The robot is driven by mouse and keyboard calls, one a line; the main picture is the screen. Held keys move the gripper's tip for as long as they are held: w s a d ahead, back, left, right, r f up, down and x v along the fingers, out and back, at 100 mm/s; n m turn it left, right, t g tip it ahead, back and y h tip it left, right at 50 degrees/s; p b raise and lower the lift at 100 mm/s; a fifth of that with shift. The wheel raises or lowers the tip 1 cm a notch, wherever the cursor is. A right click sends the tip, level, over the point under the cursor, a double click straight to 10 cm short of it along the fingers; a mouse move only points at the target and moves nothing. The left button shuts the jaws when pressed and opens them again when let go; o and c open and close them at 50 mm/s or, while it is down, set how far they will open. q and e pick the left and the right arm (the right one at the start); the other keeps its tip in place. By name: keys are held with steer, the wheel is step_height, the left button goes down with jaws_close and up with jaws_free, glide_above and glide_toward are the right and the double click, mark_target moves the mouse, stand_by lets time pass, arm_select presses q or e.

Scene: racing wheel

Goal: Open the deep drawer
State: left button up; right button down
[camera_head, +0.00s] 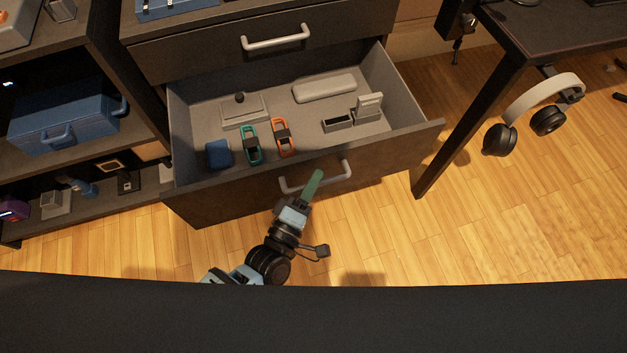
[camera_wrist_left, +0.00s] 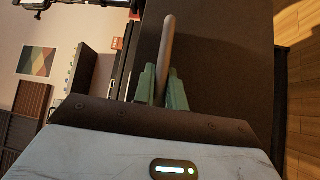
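The deep drawer (camera_head: 232,188) is pulled well out of the dark cabinet, its grey inside and contents showing in the head view. Its pale bar handle (camera_head: 337,175) is on the front panel. My left gripper (camera_head: 313,184) is at this handle, one green finger showing across the bar. In the left wrist view the handle (camera_wrist_left: 167,45) runs between the two green fingers (camera_wrist_left: 162,88), which sit close on both sides; the gripper looks shut on it. My right gripper is in neither view.
The drawer holds a teal-banded watch (camera_head: 251,145), an orange-banded watch (camera_head: 285,138), a blue block (camera_head: 218,154) and pale cases. A shut drawer with a handle (camera_head: 276,38) is above. Wooden floor (camera_head: 520,220) is clear in front.

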mark_target(300, 174)
arm_select(q)
jaws_close()
steer(key=w, duration=0.1)
steer(key=w+a+b, duration=0.1)
steer(key=w, duration=0.1)
steer(key=w+b, duration=0.1)
steer(key=w, duration=0.1)
steer(key=shift+a+f, duration=0.1)
steer(key=shift+a, duration=0.25)
steer(key=shift+w+a+b, duration=0.1)
steer(key=shift+w+b, duration=0.2)
steer(key=shift+w, duration=0.1)
steer(key=shift+o, duration=2)
jaws_free()
steer(key=shift+o, duration=0.2)
steer(key=shift+s, duration=0.15)
